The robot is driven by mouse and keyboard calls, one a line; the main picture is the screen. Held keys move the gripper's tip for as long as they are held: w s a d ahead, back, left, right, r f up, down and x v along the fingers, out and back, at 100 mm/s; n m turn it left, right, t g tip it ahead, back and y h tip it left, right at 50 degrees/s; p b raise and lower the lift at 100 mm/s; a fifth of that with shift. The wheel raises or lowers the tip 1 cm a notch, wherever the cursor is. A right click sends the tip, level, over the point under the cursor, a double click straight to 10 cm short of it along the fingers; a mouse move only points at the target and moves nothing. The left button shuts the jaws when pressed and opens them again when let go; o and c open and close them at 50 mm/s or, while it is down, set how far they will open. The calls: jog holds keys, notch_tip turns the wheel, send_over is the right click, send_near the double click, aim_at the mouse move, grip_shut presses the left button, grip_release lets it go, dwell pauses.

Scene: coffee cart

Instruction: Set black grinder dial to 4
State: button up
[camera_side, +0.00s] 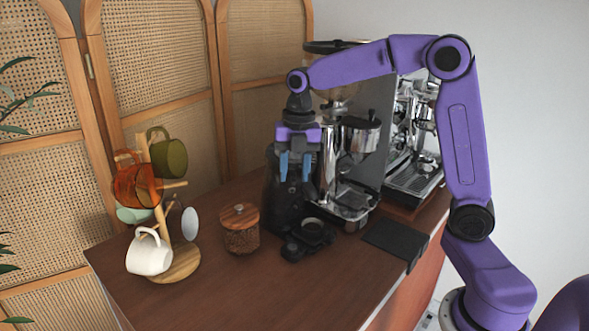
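The black grinder (287,207) stands on the wooden cart top, left of a chrome grinder. My gripper (295,180) points down in front of the black grinder's upper part, with its two blue fingers apart and nothing visible between them. Whether the fingers touch the grinder cannot be told from this view. The black grinder's dial and its numbers cannot be made out; my gripper covers part of the upper body.
The chrome grinder (355,140) stands close on the right, with an espresso machine (415,175) behind it. A wood-lidded jar (240,238) and a mug tree (180,265) with several mugs stand left. A black mat (396,238) lies at the right front edge.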

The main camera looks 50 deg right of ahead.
grip_shut()
jog(key=shift+w, duration=0.1)
jog(key=shift+w+a+r+m+t+y, duration=0.2)
jog(key=shift+w+a+m, duration=0.2)
jog(key=shift+w+m, duration=0.7)
jog(key=shift+w+a+r+m+t+y, duration=0.15)
jog(key=shift+w+a+m, duration=0.35)
jog(key=shift+m, duration=1.15)
jog(key=shift+w+a+r+m+t+y, duration=0.15)
jog(key=shift+w+a+r+m, duration=0.1)
jog(key=shift+w+m, duration=0.9)
jog(key=shift+s+m, duration=0.2)
jog(key=shift+m, duration=0.1)
grip_release()
